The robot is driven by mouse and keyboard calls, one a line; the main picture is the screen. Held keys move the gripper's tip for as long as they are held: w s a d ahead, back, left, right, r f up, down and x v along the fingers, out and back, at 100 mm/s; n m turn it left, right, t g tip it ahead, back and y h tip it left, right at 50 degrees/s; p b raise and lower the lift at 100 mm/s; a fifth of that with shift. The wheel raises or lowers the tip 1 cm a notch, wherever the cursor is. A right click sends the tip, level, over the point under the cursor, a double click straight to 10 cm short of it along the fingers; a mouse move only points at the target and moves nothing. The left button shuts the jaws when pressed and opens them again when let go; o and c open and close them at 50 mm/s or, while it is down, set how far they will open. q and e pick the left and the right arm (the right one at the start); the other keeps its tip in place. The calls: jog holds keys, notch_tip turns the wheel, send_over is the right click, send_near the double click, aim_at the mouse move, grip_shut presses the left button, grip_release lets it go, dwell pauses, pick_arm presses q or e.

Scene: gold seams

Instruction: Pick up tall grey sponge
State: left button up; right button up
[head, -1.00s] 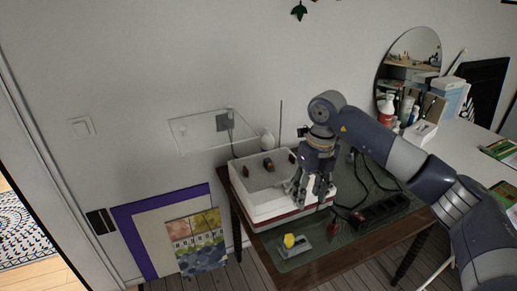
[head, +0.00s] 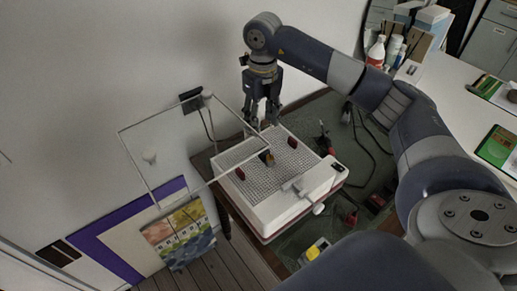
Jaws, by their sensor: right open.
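A small dark grey upright block with an orange patch (head: 267,158) stands on the gridded floor of the white open box (head: 268,217), between two dark red blocks. It may be the tall grey sponge, but it is too small to be sure. My right gripper (head: 262,121) is open, fingers pointing down, above the back edge of the box and behind the block. It appears apart from the block and nothing shows between its fingers. My left gripper is not in view.
A clear raised lid (head: 163,196) stands over the box's left side. A green mat (head: 296,241) holds a yellow-topped item (head: 313,252) in front. Black cables (head: 366,142) lie to the right. A white table (head: 461,107) with bottles stands at the back right.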

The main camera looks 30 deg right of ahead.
aim_at(264, 158)
jog(key=f, duration=0.3)
jog(key=shift+s+f+p, duration=0.2)
jog(key=shift+s+p, duration=0.1)
jog(key=shift+w+f+p, duration=0.15)
jog(key=shift+f+p, duration=0.3)
jog(key=shift+f, duration=0.2)
notch_tip(264, 158, down, 4)
jog(key=shift+a+r+p, duration=0.1)
jog(key=shift+r+p, duration=0.15)
jog(key=shift+p, duration=0.5)
jog(key=shift+f, duration=0.3)
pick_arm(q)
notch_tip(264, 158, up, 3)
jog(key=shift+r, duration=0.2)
pick_arm(e)
jog(key=shift+f, duration=0.15)
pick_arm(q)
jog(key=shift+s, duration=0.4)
pick_arm(e)
jog(key=c, duration=0.8)
